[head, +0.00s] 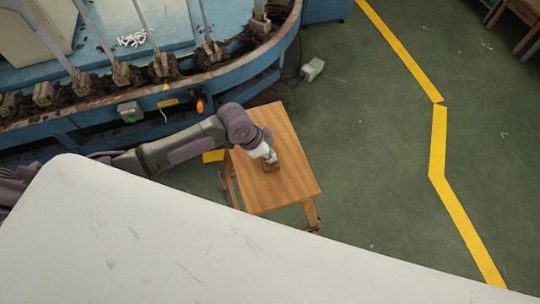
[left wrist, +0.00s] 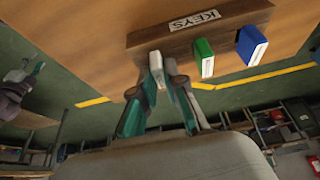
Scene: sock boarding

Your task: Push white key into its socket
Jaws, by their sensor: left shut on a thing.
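A dark wooden block (left wrist: 170,45) labelled KEYS lies on the wooden stool top (head: 258,185). It is small in the head view (head: 274,169). The white key (left wrist: 156,66) is between the fingers of my left gripper (left wrist: 158,78), which is shut on it at the block's left end. I cannot tell how deep the key sits; its socket is hidden. A green key (left wrist: 204,58) and a blue key (left wrist: 251,45) stand in the block to the right. In the head view my left gripper (head: 268,158) is over the block. My right gripper (left wrist: 26,72) shows small at the left wrist view's left edge.
A blue machine (head: 130,105) with a muddy rail stands behind the stool. A large white surface (head: 180,240) fills the head view's lower left. Green floor with a yellow line (head: 438,140) is open to the stool's right. A small pale box (head: 312,69) lies behind the stool.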

